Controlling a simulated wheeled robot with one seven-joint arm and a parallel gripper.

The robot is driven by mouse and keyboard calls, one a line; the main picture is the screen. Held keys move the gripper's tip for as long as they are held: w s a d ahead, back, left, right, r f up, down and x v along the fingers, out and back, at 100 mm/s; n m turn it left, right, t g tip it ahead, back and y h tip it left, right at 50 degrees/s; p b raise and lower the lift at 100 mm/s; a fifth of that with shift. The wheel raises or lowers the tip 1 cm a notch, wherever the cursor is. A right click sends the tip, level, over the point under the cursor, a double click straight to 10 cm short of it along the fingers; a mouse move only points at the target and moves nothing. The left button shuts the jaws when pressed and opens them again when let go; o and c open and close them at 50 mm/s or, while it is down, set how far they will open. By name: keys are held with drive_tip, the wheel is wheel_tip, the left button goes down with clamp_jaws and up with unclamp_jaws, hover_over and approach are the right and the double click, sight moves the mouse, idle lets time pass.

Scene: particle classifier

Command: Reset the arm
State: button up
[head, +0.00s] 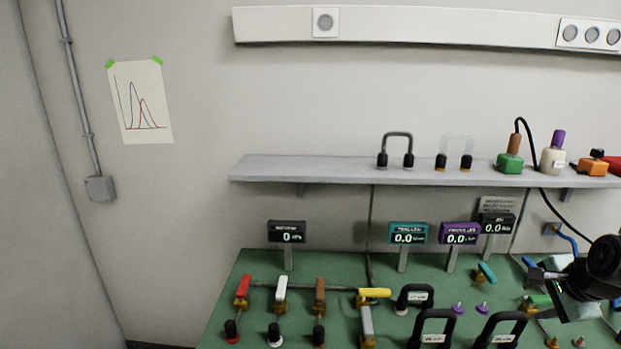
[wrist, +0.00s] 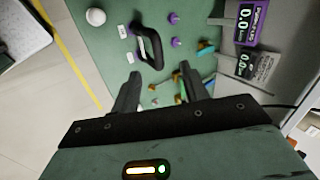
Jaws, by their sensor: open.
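My gripper (head: 543,288) is at the right edge of the head view, above the right part of the green panel (head: 237,290). My dark arm comes in from the right edge. In the wrist view my gripper (wrist: 160,74) has its two dark fingers apart with nothing held between them. A black handle (wrist: 149,45) stands on the panel beyond the fingertips, apart from them. Small valves and fittings lie partly hidden behind the right finger.
Small displays, including a purple one (head: 460,235), stand along the panel's back. Coloured valves (head: 374,293) and black handles crowd the panel. Left floor space looks free.

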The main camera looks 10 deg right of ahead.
drive_tip(key=a+r+n+g+y+b, duration=0.25)
drive_tip(key=a+n, duration=1.15)
drive_tip(key=a, duration=1.1)
drive_tip(key=s+a+r+n+g+b, duration=0.1)
drive_tip(key=s+a+r+n+g, duration=0.2)
drive_tip(key=s+a+n, duration=1)
drive_tip(key=shift+s+a+r+n+g, duration=0.35)
drive_tip(key=shift+s+a+r, duration=0.15)
drive_tip(key=shift+s+a, duration=0.65)
drive_tip(key=shift+w+h, duration=0.1)
drive_tip(key=shift+h, duration=0.15)
